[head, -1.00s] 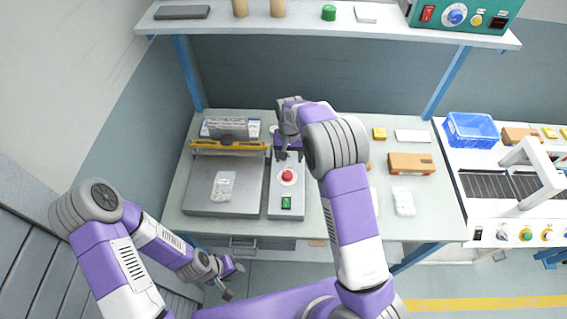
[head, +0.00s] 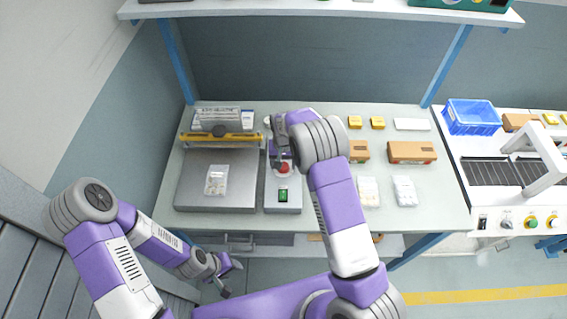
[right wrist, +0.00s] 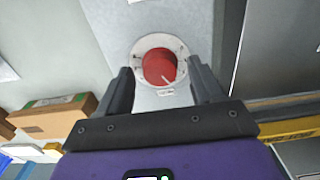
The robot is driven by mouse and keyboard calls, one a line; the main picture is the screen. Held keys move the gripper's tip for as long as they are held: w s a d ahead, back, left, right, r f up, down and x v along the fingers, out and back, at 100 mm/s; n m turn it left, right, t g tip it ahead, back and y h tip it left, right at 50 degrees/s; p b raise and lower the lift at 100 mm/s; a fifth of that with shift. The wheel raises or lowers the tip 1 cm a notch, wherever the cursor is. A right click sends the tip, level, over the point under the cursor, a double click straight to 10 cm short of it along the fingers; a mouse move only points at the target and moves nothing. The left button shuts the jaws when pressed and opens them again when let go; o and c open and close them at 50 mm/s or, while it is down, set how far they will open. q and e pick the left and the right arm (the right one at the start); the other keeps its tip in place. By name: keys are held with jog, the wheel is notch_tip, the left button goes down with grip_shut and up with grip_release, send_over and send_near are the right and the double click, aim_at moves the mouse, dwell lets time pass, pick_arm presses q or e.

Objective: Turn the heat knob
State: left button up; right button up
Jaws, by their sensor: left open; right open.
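The red knob (head: 284,168) sits on the grey control box (head: 284,208), above a green switch (head: 283,194). My left gripper (head: 231,280) is open and empty, low in front of the bench.
A sealer with a yellow bar (head: 222,139) and a flat grey plate (head: 215,199) stands left of the control box. Cardboard boxes (head: 411,152) and small packs (head: 404,190) lie to the right. A shelf (head: 320,14) spans above. A blue bin (head: 470,116) stands far right.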

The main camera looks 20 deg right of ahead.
jog(key=shift+f, duration=0.2)
jog(key=shift+c, duration=0.3)
jog(key=c, duration=1)
jog(key=shift+m, duration=0.3)
